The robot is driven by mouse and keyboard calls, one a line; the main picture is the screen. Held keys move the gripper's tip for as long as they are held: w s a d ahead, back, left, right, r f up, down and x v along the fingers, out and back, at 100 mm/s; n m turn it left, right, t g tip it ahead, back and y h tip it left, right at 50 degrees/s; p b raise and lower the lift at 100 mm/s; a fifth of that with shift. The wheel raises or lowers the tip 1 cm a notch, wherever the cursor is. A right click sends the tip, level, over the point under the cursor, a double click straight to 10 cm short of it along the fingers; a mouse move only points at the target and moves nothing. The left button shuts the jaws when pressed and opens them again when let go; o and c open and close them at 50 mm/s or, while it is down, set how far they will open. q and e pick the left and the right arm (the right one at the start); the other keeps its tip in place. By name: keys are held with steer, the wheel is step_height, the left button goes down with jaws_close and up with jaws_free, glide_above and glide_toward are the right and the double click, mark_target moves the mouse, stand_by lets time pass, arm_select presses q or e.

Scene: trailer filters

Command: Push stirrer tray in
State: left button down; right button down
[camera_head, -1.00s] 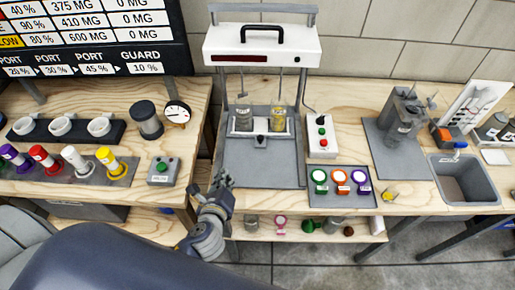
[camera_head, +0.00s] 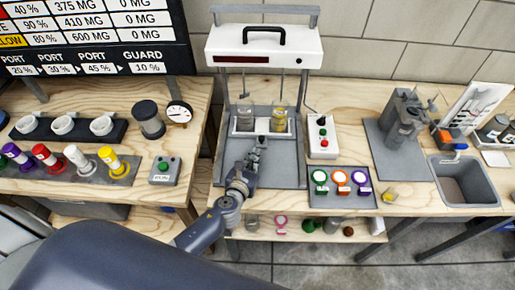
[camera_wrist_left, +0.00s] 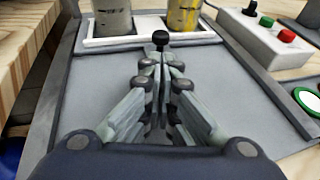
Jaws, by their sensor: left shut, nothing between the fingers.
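The stirrer tray (camera_wrist_left: 207,36) is a white-rimmed tray under the white stirrer machine (camera_head: 262,45). It holds two jars, a grey one (camera_head: 245,119) and a yellow one (camera_head: 278,120). A black knob (camera_wrist_left: 160,38) stands at the tray's front edge in the left wrist view. My left gripper (camera_head: 260,146) is shut and empty, low over the grey base plate in front of the tray. In the left wrist view its fingertips (camera_wrist_left: 160,62) are right at the knob; I cannot tell whether they touch. My right gripper is not in view.
A control box (camera_head: 322,137) with red and green buttons stands right of the stirrer. A grey mat (camera_head: 340,200) with green, orange and purple lids lies at the front right. The base plate (camera_head: 288,172) is otherwise clear.

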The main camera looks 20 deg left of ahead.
mark_target(261, 143)
arm_select(q)
steer(key=shift+w, duration=1.85)
